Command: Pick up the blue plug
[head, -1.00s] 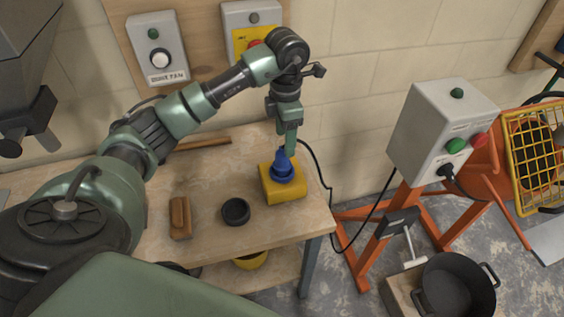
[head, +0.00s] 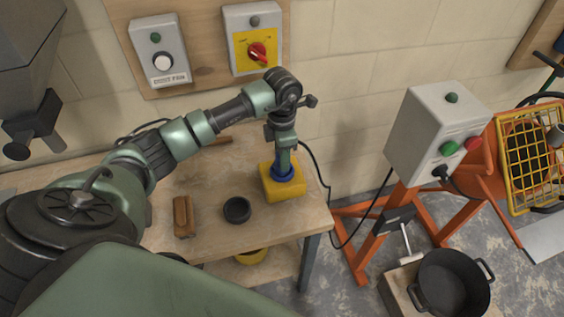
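The blue plug (head: 283,178) sits on top of a yellow block (head: 284,192) near the right end of the wooden table. Only its lower blue ring shows clearly; its upper part is hidden behind my gripper's fingers. My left gripper (head: 284,168) points straight down onto the plug from above, its fingers at the plug's upper part. Whether the fingers are closed on it or just around it cannot be told. My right gripper is not in view.
A black round cup (head: 237,210) and a brown wooden-backed brush or block (head: 183,217) lie on the table (head: 213,185) left of the yellow block. A black cable hangs behind the table's right edge. An orange stand with a grey control box (head: 436,130) stands to the right.

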